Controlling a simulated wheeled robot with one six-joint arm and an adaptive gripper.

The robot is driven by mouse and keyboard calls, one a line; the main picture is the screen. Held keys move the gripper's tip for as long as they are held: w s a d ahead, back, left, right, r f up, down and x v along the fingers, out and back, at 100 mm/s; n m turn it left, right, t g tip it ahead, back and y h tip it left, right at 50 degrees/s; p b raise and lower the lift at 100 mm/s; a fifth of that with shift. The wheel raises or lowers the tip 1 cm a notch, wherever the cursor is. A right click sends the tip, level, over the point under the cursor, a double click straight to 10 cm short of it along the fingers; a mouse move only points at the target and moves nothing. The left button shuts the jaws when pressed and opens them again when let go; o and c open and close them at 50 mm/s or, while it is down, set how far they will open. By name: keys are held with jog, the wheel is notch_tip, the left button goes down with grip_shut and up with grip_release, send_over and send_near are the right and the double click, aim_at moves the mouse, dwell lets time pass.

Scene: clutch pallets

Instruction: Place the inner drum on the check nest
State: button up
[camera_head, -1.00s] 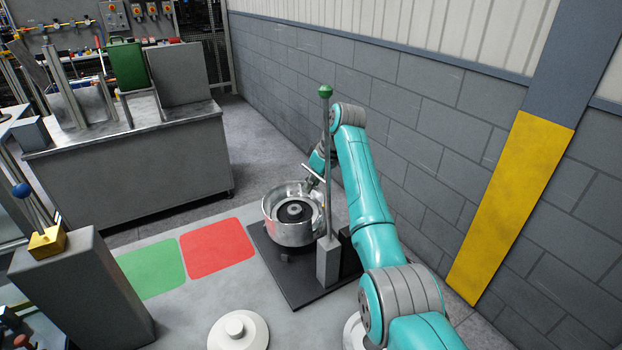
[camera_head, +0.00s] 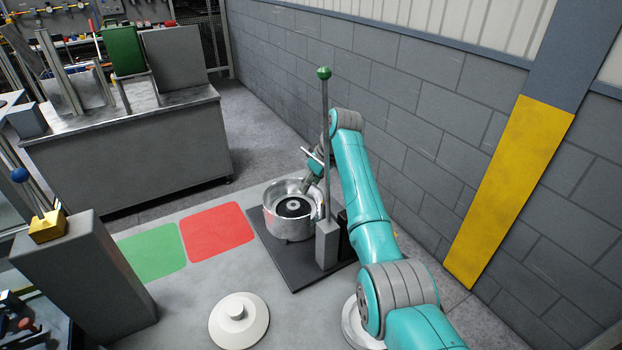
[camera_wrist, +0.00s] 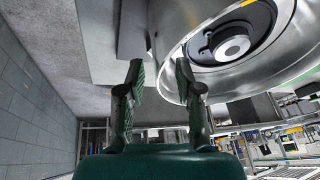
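A silver open-topped drum (camera_head: 287,226) with a dark hub inside stands upright on a black base plate (camera_head: 297,279). The drum also fills the upper right of the wrist view (camera_wrist: 285,80). My gripper (camera_wrist: 158,75) is open at the drum's near wall, with the wall's edge between or just beyond its fingers; I cannot tell if they touch it. In the head view my gripper (camera_head: 314,186) is at the drum's right rim, partly hidden. A white round disc with a raised centre knob (camera_head: 238,318) lies in front on the grey surface. I cannot tell which thing is the check nest.
A grey post with a green knob (camera_head: 325,150) rises from the base plate close beside my arm and the drum. Green (camera_head: 152,256) and red (camera_head: 216,231) patches lie flat and empty to the left. A block wall (camera_head: 420,140) stands behind on the right.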

jog(key=shift+r, duration=0.15)
jog(key=shift+d+r, duration=0.25)
jog(key=shift+r, duration=0.35)
jog(key=v, duration=1.1)
